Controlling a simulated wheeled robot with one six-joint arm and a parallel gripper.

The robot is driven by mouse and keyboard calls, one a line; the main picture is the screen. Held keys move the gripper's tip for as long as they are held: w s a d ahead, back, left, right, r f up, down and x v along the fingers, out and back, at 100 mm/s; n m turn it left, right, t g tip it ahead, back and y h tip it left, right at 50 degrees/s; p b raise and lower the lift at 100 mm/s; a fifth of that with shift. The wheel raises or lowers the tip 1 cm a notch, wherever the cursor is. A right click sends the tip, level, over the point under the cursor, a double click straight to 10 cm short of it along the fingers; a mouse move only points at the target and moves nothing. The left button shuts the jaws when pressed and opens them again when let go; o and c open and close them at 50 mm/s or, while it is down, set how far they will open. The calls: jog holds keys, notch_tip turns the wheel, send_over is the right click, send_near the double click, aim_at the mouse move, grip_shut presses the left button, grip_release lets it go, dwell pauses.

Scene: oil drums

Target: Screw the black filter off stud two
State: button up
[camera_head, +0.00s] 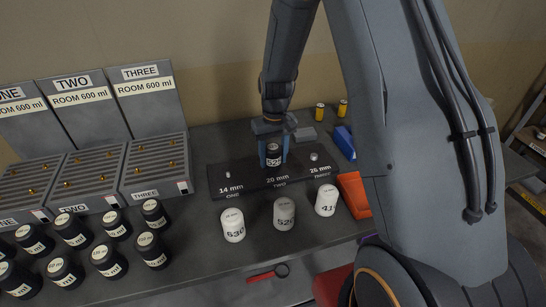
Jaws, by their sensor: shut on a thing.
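The black filter (273,157) with a white label band stands upright at the middle stud place of the dark stud plate (248,182), marked 20 mm TWO. My gripper (272,147) comes down from above and is shut on the filter, a finger on each side. The threads and the stud under the filter are hidden. Bare studs show at the 14 mm ONE place (228,171) on the left and the 25 mm THREE place (314,156) on the right.
White filters (284,214) stand in front of the plate. Several black filters (73,230) stand at left, before racks (155,165) marked ROOM 600 ml. An orange tray (354,194) and blue box (344,141) are at right. A red-handled tool (267,274) lies in front.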

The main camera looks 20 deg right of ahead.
aim_at(274, 147)
jog(key=shift+s+n, duration=0.2)
jog(key=shift+n, duration=1)
grip_shut()
jog(key=shift+w+n, duration=0.1)
jog(key=shift+n, duration=0.7)
jog(key=shift+w+r, duration=0.1)
jog(key=shift+r, duration=0.65)
jog(key=shift+r, duration=1.4)
